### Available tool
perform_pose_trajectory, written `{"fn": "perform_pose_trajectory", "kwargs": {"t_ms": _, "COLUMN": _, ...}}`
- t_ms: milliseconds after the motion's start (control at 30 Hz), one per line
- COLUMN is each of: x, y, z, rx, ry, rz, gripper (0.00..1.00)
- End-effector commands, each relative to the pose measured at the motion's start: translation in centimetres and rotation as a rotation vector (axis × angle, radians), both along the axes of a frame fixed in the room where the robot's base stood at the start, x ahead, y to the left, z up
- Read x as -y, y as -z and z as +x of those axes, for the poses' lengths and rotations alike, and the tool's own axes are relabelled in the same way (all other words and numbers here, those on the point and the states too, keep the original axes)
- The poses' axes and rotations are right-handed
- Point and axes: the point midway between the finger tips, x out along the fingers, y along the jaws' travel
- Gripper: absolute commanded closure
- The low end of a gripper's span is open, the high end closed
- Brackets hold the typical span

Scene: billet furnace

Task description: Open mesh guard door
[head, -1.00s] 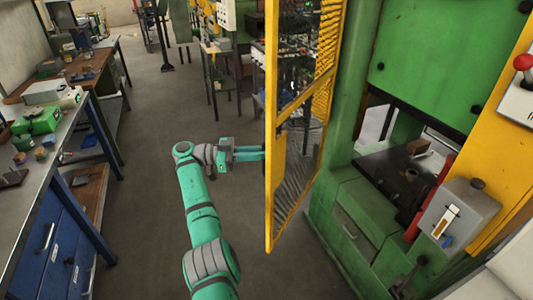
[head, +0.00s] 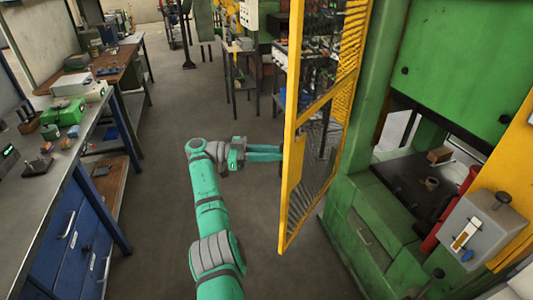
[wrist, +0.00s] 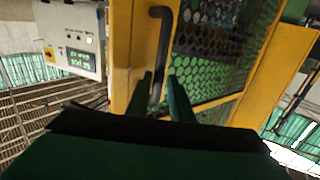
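The mesh guard door (head: 292,165) is a yellow frame with a mesh panel. It stands swung out from the green press, partly open, with the press opening showing to its right. In the wrist view the door's yellow frame (wrist: 120,75) and mesh (wrist: 205,75) fill the middle. A black bar handle (wrist: 161,45) is fixed upright on the door. My gripper (head: 282,153) is at the left side of the door. In the wrist view my gripper's two fingers (wrist: 160,82) close around the lower part of the handle. The exact contact is partly hidden.
The green press (head: 450,50) stands at right, with a grey box (head: 470,225) in front. A workbench (head: 50,170) with blue drawers runs along the left. Open grey floor (head: 150,235) lies between. A control box (wrist: 70,40) shows in the wrist view.

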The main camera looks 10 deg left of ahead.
Motion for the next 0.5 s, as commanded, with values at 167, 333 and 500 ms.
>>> {"fn": "perform_pose_trajectory", "kwargs": {"t_ms": 167, "x": -3.0, "y": -0.2, "z": -0.4, "rx": -0.001, "ry": -0.006, "rz": -0.001, "gripper": 0.8}}
{"fn": "perform_pose_trajectory", "kwargs": {"t_ms": 333, "x": -4.0, "y": -0.1, "z": -0.4, "rx": -0.001, "ry": -0.007, "rz": -0.001, "gripper": 0.8}}
{"fn": "perform_pose_trajectory", "kwargs": {"t_ms": 500, "x": -4.5, "y": -0.1, "z": -0.6, "rx": -0.001, "ry": -0.002, "rz": 0.0, "gripper": 0.8}}
